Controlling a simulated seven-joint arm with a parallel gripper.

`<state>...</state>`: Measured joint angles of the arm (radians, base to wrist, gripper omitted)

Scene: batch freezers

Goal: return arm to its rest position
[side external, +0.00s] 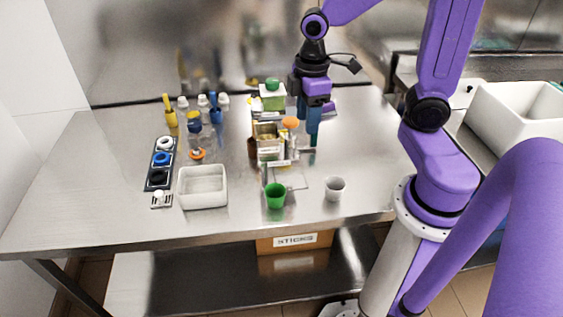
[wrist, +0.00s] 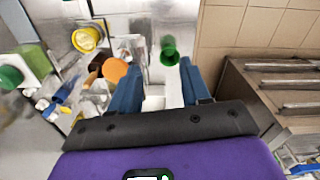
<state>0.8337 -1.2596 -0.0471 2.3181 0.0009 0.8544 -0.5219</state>
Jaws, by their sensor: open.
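My gripper (side external: 314,128) has blue fingers and hangs from the purple arm over the right part of the steel table (side external: 95,205), right of a group of containers. In the wrist view my gripper (wrist: 160,68) has its fingers apart with nothing held between them. A green cup (side external: 276,196) stands near the table's front edge; it also shows just beyond the fingertips in the wrist view (wrist: 169,50). The fingertips' height above the table is hard to tell.
A small container with an orange top (side external: 291,123) is close left of the fingers. A green-lidded box (side external: 272,97) stands behind. The front left is clear.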

